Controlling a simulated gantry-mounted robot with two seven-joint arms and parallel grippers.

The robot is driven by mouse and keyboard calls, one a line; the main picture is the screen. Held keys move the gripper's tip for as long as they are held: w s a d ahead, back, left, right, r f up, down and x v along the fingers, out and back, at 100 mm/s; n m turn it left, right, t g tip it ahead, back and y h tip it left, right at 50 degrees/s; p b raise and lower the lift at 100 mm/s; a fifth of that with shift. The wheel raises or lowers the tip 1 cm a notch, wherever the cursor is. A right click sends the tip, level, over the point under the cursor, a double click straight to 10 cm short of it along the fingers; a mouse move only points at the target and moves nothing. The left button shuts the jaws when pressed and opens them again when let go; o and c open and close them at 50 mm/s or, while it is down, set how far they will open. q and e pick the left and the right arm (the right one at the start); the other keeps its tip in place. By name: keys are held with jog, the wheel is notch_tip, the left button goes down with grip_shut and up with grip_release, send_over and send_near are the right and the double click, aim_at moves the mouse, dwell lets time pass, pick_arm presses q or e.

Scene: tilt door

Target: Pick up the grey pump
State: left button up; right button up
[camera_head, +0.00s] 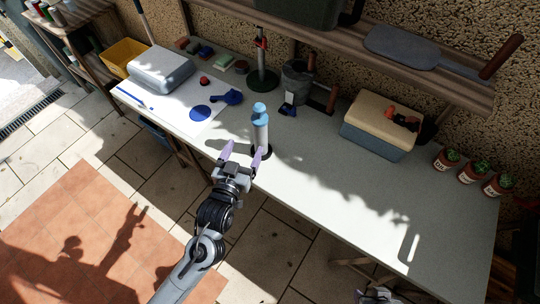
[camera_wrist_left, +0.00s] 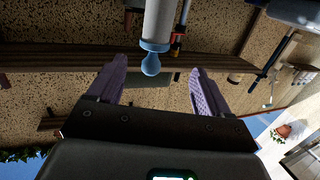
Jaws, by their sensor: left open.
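The grey pump (camera_head: 261,130) stands upright on the workbench near its front edge, with a light-blue top. My left gripper (camera_head: 245,151) is open and empty in front of the pump, its two purple fingers pointing toward the bench. The right-hand finger is close to the pump's lower part; I cannot tell whether they touch. In the left wrist view the pump's grey body (camera_wrist_left: 158,20) and blue tip appear at the top, ahead of and roughly between the open fingers of the left gripper (camera_wrist_left: 157,75).
The grey workbench (camera_head: 330,195) is clear to the right of the pump. Behind stand a dark grey pot (camera_head: 297,80) and a beige-topped box (camera_head: 382,122). Blue items (camera_head: 228,97) lie left. Several potted plants (camera_head: 471,172) stand at the right end. A shelf (camera_head: 400,65) hangs above the back.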

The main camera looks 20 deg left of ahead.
aim_at(258, 130)
pick_arm(q)
jog(key=shift+t, duration=0.4)
jog(key=w+b, duration=0.1)
jog(key=w, duration=0.1)
jog(key=w+f+b, duration=0.1)
jog(key=w+b, duration=0.1)
jog(key=w, duration=0.1)
jog(key=w+f+b, duration=0.1)
jog(key=w+b, duration=0.1)
jog(key=shift+w+d+f, duration=0.15)
jog(key=shift+w+f, duration=0.1)
jog(key=shift+w, duration=0.35)
jog(key=shift+w+b, duration=0.6)
jog(key=shift+w, duration=1.7)
pick_arm(e)
notch_tip(258, 130, down, 8)
pick_arm(q)
jog(key=shift+s, duration=0.1)
pick_arm(e)
jog(key=shift+a, duration=0.1)
pick_arm(q)
jog(key=c, duration=1.4)
grip_shut()
